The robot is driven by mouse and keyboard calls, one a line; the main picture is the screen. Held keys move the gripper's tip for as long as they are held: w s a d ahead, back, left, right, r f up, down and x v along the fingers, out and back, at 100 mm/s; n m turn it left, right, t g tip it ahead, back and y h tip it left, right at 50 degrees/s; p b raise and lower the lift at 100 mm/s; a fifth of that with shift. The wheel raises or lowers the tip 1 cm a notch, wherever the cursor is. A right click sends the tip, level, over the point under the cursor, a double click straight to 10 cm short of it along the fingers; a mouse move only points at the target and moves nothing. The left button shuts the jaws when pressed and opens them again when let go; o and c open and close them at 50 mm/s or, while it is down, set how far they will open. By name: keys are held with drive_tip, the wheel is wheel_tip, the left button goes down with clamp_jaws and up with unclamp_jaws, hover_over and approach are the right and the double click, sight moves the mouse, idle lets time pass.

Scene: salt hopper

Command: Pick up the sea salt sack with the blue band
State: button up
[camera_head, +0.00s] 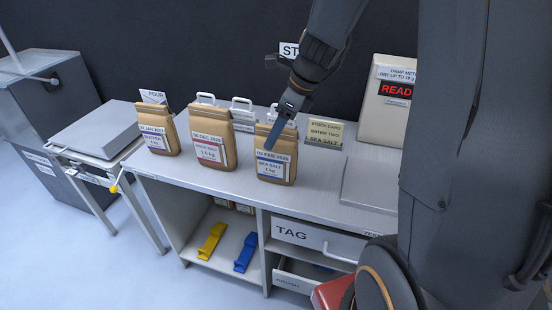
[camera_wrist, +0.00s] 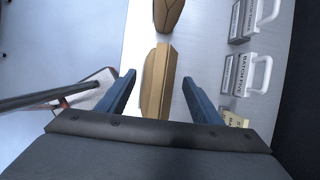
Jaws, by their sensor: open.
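The sea salt sack (camera_head: 277,168), brown paper with a white label and a blue band, stands upright on the bench below my gripper (camera_head: 277,134). The gripper's blue fingers point down at the sack's top and overlap it in the head view. In the wrist view the sack (camera_wrist: 156,85) shows as a narrow brown shape between the two spread fingers of my gripper (camera_wrist: 158,78), with gaps on both sides. The gripper is open. The head view hides one finger behind the other.
A red-banded sack (camera_head: 211,140) stands to the left, and another sack (camera_head: 159,131) farther left. White-handled batch holders (camera_head: 243,110) and a stock card (camera_head: 326,132) stand behind. A damp meter (camera_head: 390,110) stands at the right. Bare bench (camera_head: 225,180) lies in front.

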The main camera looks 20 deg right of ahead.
sight(276, 156)
drive_tip(key=x, duration=0.5)
drive_tip(key=shift+s, duration=0.2)
drive_tip(key=shift+c, duration=0.5)
clamp_jaws()
